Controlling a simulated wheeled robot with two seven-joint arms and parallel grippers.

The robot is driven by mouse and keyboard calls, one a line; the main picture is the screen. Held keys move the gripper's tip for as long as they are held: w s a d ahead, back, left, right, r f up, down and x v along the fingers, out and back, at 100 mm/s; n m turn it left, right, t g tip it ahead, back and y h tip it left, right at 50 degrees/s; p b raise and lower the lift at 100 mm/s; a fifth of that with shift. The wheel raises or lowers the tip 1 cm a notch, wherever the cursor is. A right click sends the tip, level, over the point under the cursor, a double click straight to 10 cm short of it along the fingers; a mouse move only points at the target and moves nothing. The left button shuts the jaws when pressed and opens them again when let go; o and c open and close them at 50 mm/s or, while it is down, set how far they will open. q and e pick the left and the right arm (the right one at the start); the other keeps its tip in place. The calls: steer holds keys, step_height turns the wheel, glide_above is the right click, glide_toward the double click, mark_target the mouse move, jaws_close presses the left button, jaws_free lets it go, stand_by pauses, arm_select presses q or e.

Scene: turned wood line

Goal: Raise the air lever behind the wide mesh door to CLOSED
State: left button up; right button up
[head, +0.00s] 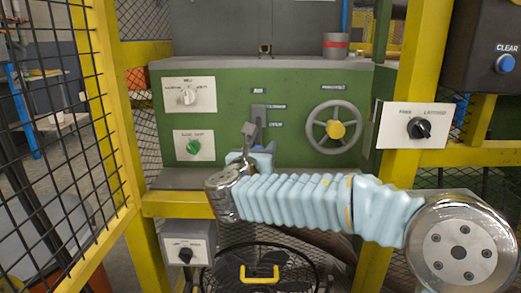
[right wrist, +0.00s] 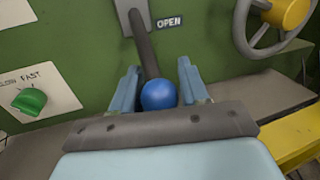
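The air lever (right wrist: 144,48) is a dark bar with a blue ball knob (right wrist: 159,95). It slants down from its plate (head: 258,111), beside the OPEN label (right wrist: 169,22). My right gripper (right wrist: 159,88) is open, with one pale blue finger on each side of the knob. Gaps show between knob and fingers, and I cannot tell if either touches. In the head view the right gripper (head: 251,154) is at the green panel, and my wrist partly hides the lever. The wide mesh door (head: 62,150) stands swung open at the left. My left gripper is out of view.
A handwheel (head: 335,128) with a yellow hub is right of the lever. A green knob (head: 194,146) and a white dial plate (head: 188,95) are at its left.

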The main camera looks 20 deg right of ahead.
jaws_close()
